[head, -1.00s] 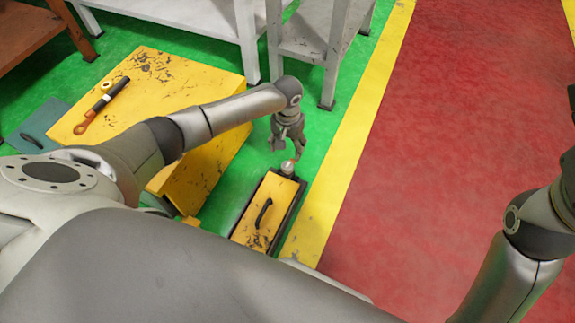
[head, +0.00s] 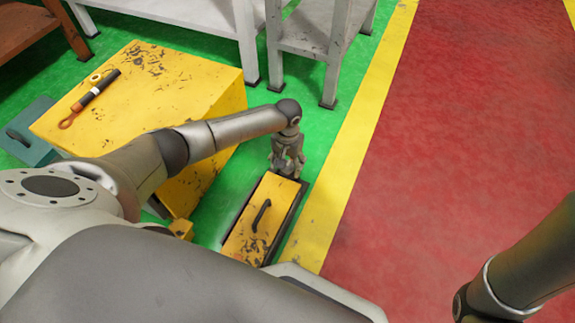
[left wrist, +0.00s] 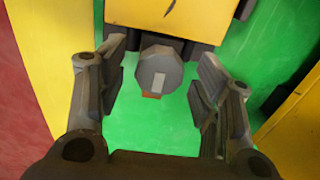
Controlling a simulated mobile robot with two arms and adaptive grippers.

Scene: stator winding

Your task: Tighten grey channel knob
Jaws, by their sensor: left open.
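My left gripper (head: 288,170) is over the far end of that box in the head view and hides the knob there. In the left wrist view the left gripper (left wrist: 160,88) is open, with one finger on each side of the knob and gaps between. My right gripper is not in view; only part of my right arm shows at the lower right.
A large yellow block (head: 150,100) stands left of the box, with a black-and-orange tool (head: 90,98) on top. A teal object (head: 28,130) lies beyond its left side. Grey shelving (head: 320,40) stands behind. The red floor (head: 450,130) at right is clear.

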